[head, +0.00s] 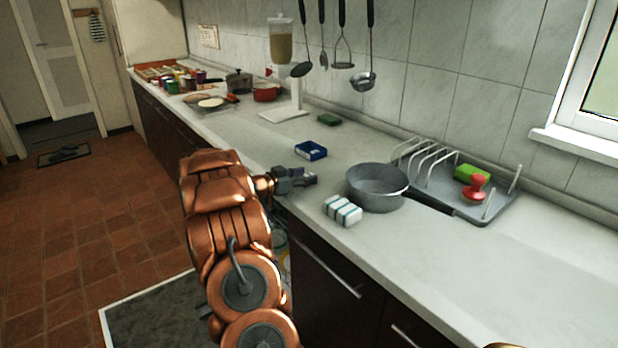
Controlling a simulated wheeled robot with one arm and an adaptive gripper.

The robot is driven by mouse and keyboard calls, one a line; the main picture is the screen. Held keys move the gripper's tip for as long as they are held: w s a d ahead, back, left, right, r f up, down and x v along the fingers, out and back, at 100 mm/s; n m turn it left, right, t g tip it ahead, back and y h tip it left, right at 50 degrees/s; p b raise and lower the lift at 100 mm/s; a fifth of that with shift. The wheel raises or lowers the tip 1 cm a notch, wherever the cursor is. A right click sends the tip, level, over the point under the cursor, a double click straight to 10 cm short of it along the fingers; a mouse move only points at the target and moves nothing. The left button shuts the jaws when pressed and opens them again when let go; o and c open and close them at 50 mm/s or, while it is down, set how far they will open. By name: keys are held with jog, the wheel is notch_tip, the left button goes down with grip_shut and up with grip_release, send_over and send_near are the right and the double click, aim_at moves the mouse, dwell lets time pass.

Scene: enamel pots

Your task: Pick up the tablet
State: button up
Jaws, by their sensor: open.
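My gripper (305,178) is open and appears empty, at the counter's front edge, pointing right. A small white block with teal bands (342,210) lies on the counter near the front edge, to the right of my gripper and apart from it; it may be the tablet, but I cannot tell for sure. A small open blue box (310,150) stands on the counter behind my gripper; its contents are too small to make out.
A grey saucepan (376,190) stands just behind the white block, its handle pointing right. A dish rack (490,212) holds a green sponge (470,173) and red-handled brush (474,188). A dark green sponge (328,119) lies farther back. The right counter (540,275) is clear.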

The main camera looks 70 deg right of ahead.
jog(key=shift+c, duration=0.2)
jog(key=c, duration=0.9)
